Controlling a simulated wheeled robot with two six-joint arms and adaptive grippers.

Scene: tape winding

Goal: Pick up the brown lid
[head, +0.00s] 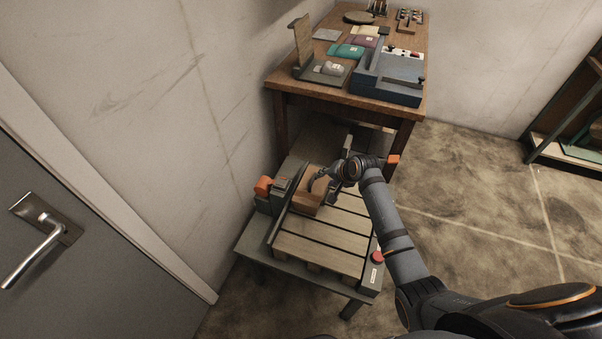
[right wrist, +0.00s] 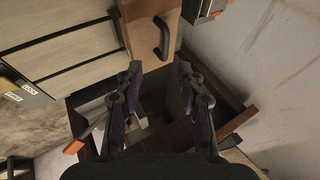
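The brown lid (head: 306,203) is a wooden block-like piece lying on the slatted bench (head: 320,262), near its left rail. In the right wrist view the brown lid (right wrist: 143,28) shows at the top, with a black curved handle (right wrist: 163,38) on its face. My right gripper (head: 324,181) is at the far side of the lid and partly covers it in the head view. In the right wrist view my right gripper (right wrist: 156,72) is open, with nothing between its fingers; the handle lies beyond the fingertips. My left gripper is not in view.
A wooden table (head: 340,93) behind the bench holds a blue-grey machine (head: 390,78), a stand and several small packets. An orange-ended device (head: 264,186) sits at the bench's left. A red button (head: 377,257) is at its right front. The bench's front slats are clear.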

